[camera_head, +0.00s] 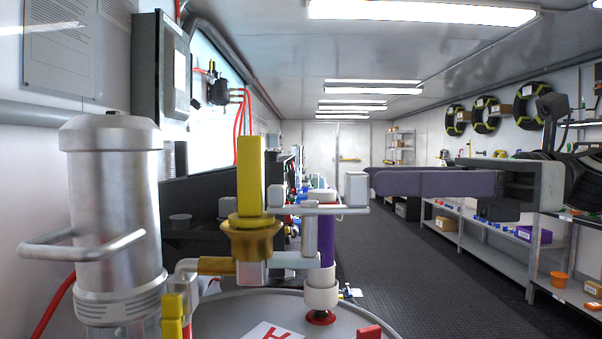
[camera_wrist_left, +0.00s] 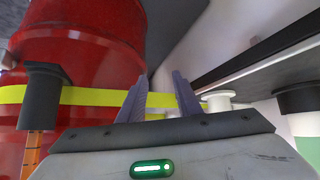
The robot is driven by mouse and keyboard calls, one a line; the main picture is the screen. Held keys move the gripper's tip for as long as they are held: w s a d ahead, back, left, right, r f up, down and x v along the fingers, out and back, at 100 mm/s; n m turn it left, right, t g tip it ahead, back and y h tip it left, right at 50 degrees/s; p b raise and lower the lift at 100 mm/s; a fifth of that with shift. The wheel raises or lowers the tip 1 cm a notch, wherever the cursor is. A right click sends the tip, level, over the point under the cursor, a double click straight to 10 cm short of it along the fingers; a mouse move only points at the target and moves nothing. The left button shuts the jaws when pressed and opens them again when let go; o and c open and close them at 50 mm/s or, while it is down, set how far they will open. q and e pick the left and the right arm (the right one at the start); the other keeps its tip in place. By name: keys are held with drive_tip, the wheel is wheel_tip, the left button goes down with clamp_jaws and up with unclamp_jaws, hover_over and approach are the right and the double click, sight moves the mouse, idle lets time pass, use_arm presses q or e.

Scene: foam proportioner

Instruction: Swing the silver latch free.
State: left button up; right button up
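A silver bar with block-like ends (camera_head: 318,210) lies across the top of a purple and white upright fitting (camera_head: 326,240). It looks like the latch, but I cannot be sure. A brass valve (camera_head: 252,238) with an upright yellow handle (camera_head: 251,175) stands just left of it. My right gripper (camera_head: 370,182) comes in from the right, its purple fingertips close to the bar's right end block (camera_head: 356,190); contact is unclear. Its fingers overlap, hiding any gap. My left gripper (camera_wrist_left: 158,90) shows only in the left wrist view, fingers apart and empty, facing a red drum (camera_wrist_left: 85,50).
A large silver cylinder with a bent handle (camera_head: 112,210) stands at the left. Another yellow handle (camera_head: 172,318) is in the foreground, beside a round grey lid (camera_head: 235,315). Shelves (camera_head: 475,235) line the right wall. The dark aisle floor (camera_head: 410,260) is clear.

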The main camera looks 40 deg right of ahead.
sight(345, 181)
drive_tip(key=p+x, duration=0.3)
drive_tip(key=x, duration=0.4)
drive_tip(key=shift+s+a+r, duration=0.1)
drive_tip(key=shift+a+r, duration=0.05)
drive_tip(key=shift+w+a, duration=0.45)
clamp_jaws()
